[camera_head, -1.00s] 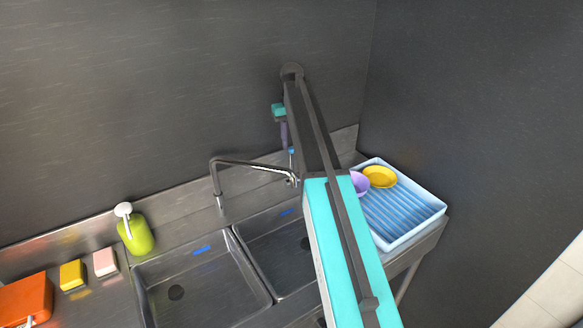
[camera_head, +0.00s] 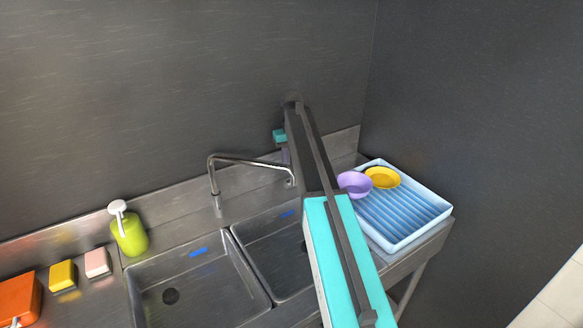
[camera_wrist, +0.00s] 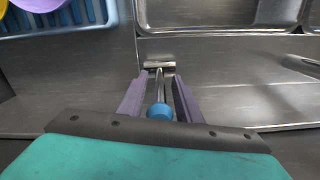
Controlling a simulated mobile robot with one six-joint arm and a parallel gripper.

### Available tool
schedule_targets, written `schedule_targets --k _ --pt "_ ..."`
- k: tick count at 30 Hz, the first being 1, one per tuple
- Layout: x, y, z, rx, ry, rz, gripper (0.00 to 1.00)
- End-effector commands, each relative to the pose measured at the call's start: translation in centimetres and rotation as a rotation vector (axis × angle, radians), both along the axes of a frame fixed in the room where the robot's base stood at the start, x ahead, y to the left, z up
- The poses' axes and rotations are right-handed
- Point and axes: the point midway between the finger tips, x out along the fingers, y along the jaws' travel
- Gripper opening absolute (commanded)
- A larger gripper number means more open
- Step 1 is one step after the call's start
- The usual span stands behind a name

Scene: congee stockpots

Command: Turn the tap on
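The metal tap (camera_head: 235,161) stands behind the sinks in the head view, its bent spout reaching right toward my arm. In the wrist view, a thin metal lever (camera_wrist: 159,86) with a round blue end (camera_wrist: 159,111) rises from a small fixture at the back of the counter. My gripper (camera_wrist: 160,84) has its two purple fingers apart, one on each side of the lever, with gaps visible. My arm hides the lever and most of the gripper in the head view.
Two sink basins (camera_head: 262,293) lie in front of the tap. A blue drying tray (camera_head: 438,211) with a purple bowl (camera_head: 354,184) and a yellow bowl (camera_head: 382,177) is at the right. A green soap bottle (camera_head: 129,236) and sponges (camera_head: 62,275) are at the left. A dark wall stands behind.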

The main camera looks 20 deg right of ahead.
Motion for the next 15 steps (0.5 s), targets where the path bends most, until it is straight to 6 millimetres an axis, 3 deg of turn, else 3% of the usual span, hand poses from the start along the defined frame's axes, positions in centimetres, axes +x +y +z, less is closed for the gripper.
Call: schedule_targets --k 8,13,15 --pt "-0.02 -0.06 -0.03 0.000 0.000 -0.001 0.29" --pt "-0.02 -0.08 -0.03 0.000 0.000 -0.001 0.01" --pt "-0.02 -0.09 -0.03 0.000 0.000 -0.001 0.00"
